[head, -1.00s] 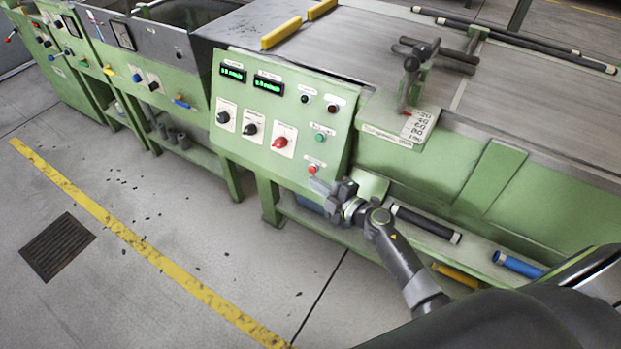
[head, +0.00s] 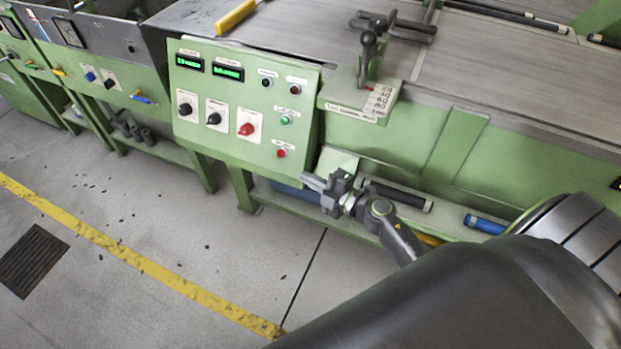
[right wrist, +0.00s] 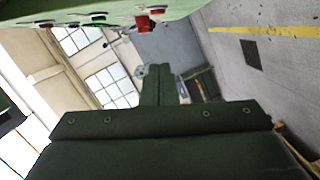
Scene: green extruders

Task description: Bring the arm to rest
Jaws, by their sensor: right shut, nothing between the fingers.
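My right gripper (head: 308,184) is in front of the green machine, just below and right of its control panel (head: 242,110). Its fingers are shut and empty, and they point left in the head view. In the right wrist view the gripper's closed fingers (right wrist: 157,84) show as one dark bar. The red button (head: 281,153) low on the panel is a little above and left of the gripper, apart from it. My left gripper is in neither current view.
A shelf under the machine holds a black roller (head: 398,196) and a blue roller (head: 485,224) close to my right arm. A lever (head: 368,55) stands on the machine's top. The floor with the yellow line (head: 140,262) is clear at the left.

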